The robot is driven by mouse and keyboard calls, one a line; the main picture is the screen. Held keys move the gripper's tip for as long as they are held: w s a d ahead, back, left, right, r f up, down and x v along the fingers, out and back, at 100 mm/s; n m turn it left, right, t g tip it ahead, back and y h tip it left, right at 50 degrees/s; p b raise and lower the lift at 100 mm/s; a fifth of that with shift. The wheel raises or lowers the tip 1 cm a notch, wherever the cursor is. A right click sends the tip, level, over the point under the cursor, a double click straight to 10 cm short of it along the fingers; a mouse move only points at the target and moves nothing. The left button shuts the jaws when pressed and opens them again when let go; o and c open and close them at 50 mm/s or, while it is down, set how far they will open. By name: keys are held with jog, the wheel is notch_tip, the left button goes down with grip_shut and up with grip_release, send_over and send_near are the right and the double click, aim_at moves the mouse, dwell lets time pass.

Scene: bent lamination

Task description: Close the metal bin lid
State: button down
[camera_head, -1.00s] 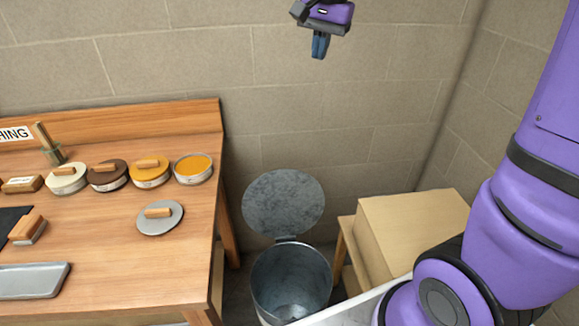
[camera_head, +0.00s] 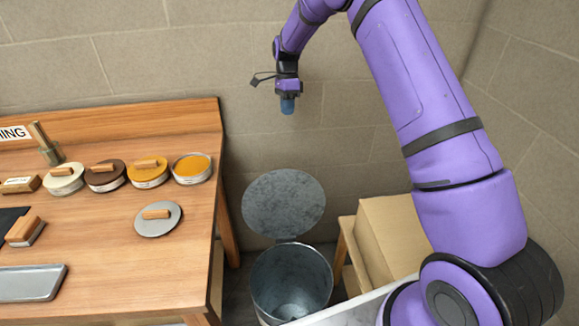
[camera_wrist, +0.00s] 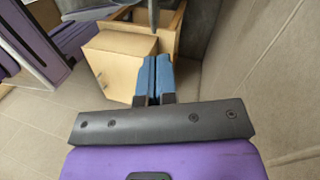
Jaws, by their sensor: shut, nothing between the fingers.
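The metal bin (camera_head: 291,281) stands on the floor to the right of the wooden table, and I see into its open top. Its round grey lid (camera_head: 284,204) stands raised behind the opening, hinged at the back rim. My gripper (camera_head: 287,106) is above the lid and apart from it, with its blue fingers pointing down. In the wrist view my gripper (camera_wrist: 154,78) shows its blue fingers together and nothing between them. The lid is not clearly visible in the wrist view.
The wooden table (camera_head: 120,270) at left holds several round tins, a flat grey disc with a wooden handle (camera_head: 158,219) and a metal tray (camera_head: 30,283). A block wall is behind.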

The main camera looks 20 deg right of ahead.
notch_tip(320, 180, down, 11)
jog(key=w+m+g, duration=0.1)
jog(key=w+m, duration=0.2)
jog(key=shift+s+a+f, duration=0.25)
jog(key=shift+s+f, duration=1)
jog(key=shift+f, duration=0.3)
jog(key=shift+s+a+f, duration=0.3)
jog(key=shift+s+f, duration=1)
jog(key=shift+f, duration=0.25)
jog(key=shift+s+a+f, duration=0.25)
jog(key=shift+s+f, duration=1)
jog(key=shift+f, duration=0.3)
